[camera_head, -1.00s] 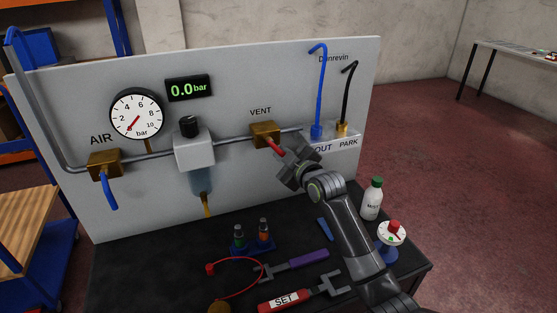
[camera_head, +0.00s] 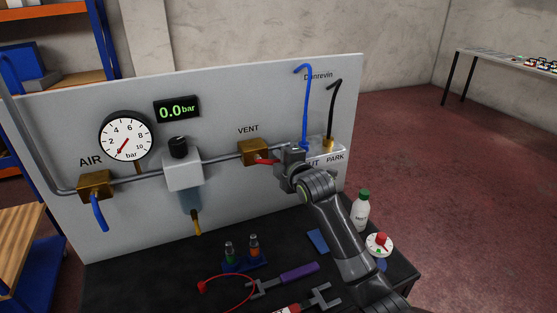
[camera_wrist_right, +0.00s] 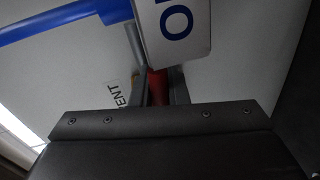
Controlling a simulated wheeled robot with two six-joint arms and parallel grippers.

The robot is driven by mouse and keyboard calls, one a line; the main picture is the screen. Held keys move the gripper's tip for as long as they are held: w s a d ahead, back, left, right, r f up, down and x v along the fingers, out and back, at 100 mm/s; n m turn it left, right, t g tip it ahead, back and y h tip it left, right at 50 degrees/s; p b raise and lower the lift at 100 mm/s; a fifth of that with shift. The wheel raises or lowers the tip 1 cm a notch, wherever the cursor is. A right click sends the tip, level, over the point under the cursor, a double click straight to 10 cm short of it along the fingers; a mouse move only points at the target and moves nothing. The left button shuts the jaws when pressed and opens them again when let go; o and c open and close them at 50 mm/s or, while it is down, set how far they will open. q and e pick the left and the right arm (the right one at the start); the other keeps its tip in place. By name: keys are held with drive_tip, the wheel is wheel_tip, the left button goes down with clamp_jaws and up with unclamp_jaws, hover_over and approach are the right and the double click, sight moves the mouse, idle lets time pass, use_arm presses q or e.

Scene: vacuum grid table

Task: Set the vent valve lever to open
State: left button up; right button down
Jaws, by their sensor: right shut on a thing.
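The vent valve (camera_head: 254,152) is a brass block on the pipe under the VENT label in the head view. Its red lever (camera_head: 265,161) points right, nearly level, along the pipe. My right gripper (camera_head: 282,161) is shut on the lever's outer end, just right of the valve. In the right wrist view the red lever (camera_wrist_right: 157,87) shows between the two fingers; its tip and part of the grip are hidden. My left gripper is in neither view.
The white OUT/PARK block (camera_head: 325,150), with blue and black hoses, is close behind my right gripper.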

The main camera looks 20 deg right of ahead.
drive_tip(key=shift+r, duration=0.1)
idle(0.5)
drive_tip(key=c, duration=1.4)
unclamp_jaws()
drive_tip(key=s+r+b, duration=0.2)
drive_tip(key=s+r, duration=0.1)
drive_tip(key=s, duration=1.4)
drive_tip(key=shift+d+r+b, duration=0.15)
drive_tip(key=shift+d+b, duration=0.15)
drive_tip(key=shift+d, duration=0.1)
